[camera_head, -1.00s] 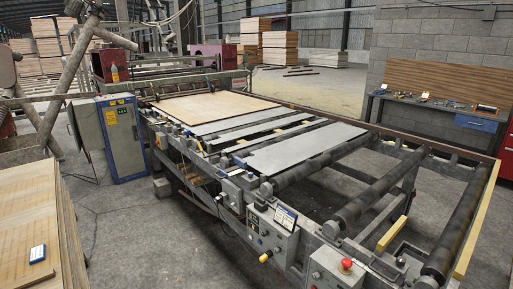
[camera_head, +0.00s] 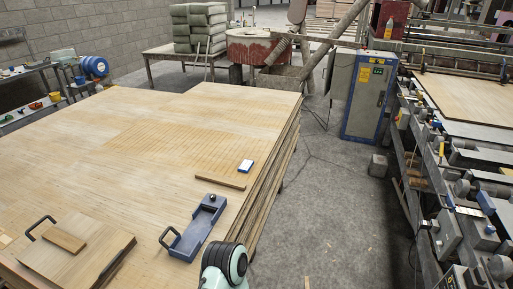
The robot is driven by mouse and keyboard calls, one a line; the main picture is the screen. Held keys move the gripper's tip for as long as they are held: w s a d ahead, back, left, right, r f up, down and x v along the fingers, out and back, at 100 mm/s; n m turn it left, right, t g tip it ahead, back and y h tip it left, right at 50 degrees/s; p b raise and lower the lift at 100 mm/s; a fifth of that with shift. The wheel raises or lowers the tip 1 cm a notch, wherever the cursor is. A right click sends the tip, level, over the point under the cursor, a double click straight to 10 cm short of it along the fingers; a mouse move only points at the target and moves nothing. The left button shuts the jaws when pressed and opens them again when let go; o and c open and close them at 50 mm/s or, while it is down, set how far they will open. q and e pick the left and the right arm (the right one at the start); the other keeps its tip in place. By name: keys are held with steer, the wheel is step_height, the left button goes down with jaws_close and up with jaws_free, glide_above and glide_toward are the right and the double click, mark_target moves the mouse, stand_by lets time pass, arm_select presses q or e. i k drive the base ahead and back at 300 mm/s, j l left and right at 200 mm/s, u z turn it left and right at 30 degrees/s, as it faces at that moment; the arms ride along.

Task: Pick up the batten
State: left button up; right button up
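A thin, narrow wooden batten (camera_head: 220,181) lies flat on the large veneer stack (camera_head: 130,135), near the stack's right edge. A small blue and white box (camera_head: 245,166) lies just beyond its right end. A blue hand tool with a black handle (camera_head: 198,228) lies on the stack nearer to me. Neither gripper's fingers are in view, and nothing touches the batten.
A board with a black handle (camera_head: 75,250) and a small wooden block (camera_head: 64,240) on it lies at the stack's near left. A floor aisle (camera_head: 330,220) runs between the stack and the roller machine (camera_head: 440,180). A blue and grey cabinet (camera_head: 368,95) stands behind.

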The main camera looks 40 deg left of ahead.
mark_target(201, 175)
steer(key=i+j+u, duration=0.15)
steer(key=i+u, duration=0.2)
steer(key=i, duration=0.35)
steer(key=i+u, duration=0.4)
steer(key=i, duration=0.25)
steer(key=i+j+z, duration=0.15)
steer(key=i+z, duration=0.3)
steer(key=i, duration=1.1)
steer(key=i+u, duration=0.15)
steer(key=u, duration=0.3)
steer(key=i+l+u, duration=0.1)
steer(key=u, duration=0.35)
steer(key=i+l+u, duration=0.1)
steer(key=u, duration=2.15)
